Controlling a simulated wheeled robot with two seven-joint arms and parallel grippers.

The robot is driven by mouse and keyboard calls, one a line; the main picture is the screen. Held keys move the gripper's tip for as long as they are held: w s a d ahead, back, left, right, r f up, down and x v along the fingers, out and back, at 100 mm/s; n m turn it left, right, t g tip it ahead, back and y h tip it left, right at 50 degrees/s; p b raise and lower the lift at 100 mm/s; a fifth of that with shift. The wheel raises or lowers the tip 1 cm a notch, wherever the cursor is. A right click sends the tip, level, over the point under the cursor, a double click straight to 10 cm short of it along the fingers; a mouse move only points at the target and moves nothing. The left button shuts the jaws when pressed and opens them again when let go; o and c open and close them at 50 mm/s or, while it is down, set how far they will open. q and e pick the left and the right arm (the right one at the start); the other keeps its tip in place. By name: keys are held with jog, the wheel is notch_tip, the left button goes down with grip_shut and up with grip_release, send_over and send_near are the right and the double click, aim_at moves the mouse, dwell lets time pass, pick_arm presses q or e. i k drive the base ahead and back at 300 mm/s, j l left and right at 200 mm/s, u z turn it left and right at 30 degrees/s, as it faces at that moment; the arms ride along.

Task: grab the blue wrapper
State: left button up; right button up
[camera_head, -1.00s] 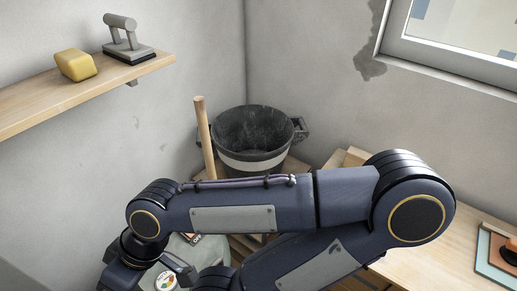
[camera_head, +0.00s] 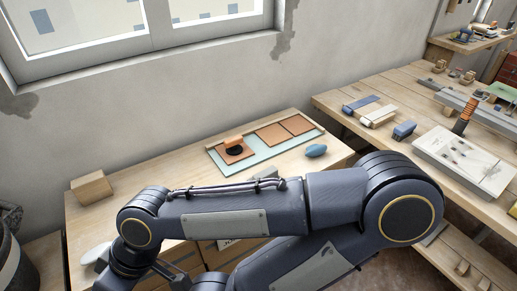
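No thing in view is clearly a blue wrapper. A small rounded blue thing (camera_head: 316,150) lies on the wooden table, right of the green board; I cannot tell what it is. My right arm crosses the lower middle of the view from the right. Its gripper (camera_head: 160,280) is at the bottom edge, low on the left, and is mostly cut off, so its opening does not show. It is well apart from the small blue thing. My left gripper is not in view.
A green board (camera_head: 228,168) with orange tiles lies on the table (camera_head: 130,205). A wooden block (camera_head: 91,187) stands at its left end. A dark bucket (camera_head: 14,265) is at lower left.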

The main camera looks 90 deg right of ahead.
aim_at(316, 150)
jog(key=z, duration=3.4)
jog(key=i+l, duration=0.2)
jog(key=i, duration=0.15)
jog(key=i+l, duration=0.15)
jog(key=i, duration=0.25)
jog(key=i+l+u, duration=0.1)
jog(key=u, duration=0.4)
jog(key=i+l+u, duration=0.2)
jog(key=u, duration=0.3)
jog(key=i+l+u, duration=0.15)
jog(key=u, duration=0.3)
jog(key=k+l, duration=0.05)
